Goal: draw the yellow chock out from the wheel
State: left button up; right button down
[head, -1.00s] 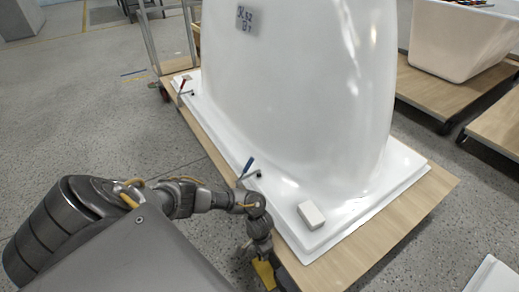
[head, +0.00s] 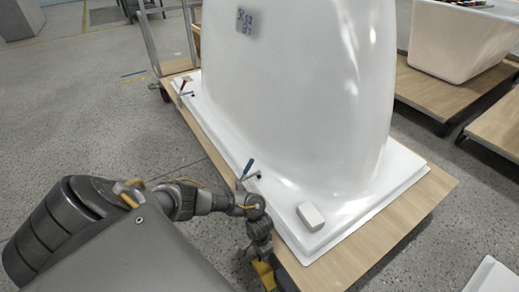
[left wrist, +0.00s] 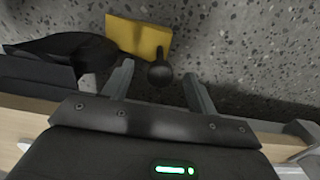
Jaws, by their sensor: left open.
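The yellow chock (left wrist: 140,36) lies on the speckled floor in the left wrist view, beside a dark wheel (left wrist: 62,48) under the board's edge. A dark round-ended knob (left wrist: 160,74) stands at the chock's near edge. My left gripper (left wrist: 158,84) is open, with one finger on each side of the knob; I cannot tell whether either finger touches it. In the head view, part of the chock (head: 264,274) shows just below my left gripper, which hides the rest. My right gripper is not in view.
A wooden dolly (head: 408,208) carries a large white tub shell (head: 300,100) with a white block (head: 311,216) on its rim. A blue-handled clamp (head: 247,170) and a red-handled clamp (head: 183,88) sit along the left edge. The floor (head: 100,120) to the left is clear.

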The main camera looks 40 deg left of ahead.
pick_arm(q)
jog(key=shift+p, duration=0.4)
dwell(0.4)
jog(key=shift+c, duration=0.5)
jog(key=c, duration=1)
jog(key=shift+w+a+r, duration=0.1)
jog(key=shift+w+a, duration=0.25)
jog(key=shift+a, duration=0.75)
jog(key=shift+w+a+r, duration=0.1)
jog(key=shift+w+a, duration=0.25)
jog(key=shift+a, duration=0.8)
jog(key=shift+w+a, duration=0.35)
jog(key=shift+a, duration=0.75)
jog(key=shift+c, duration=0.2)
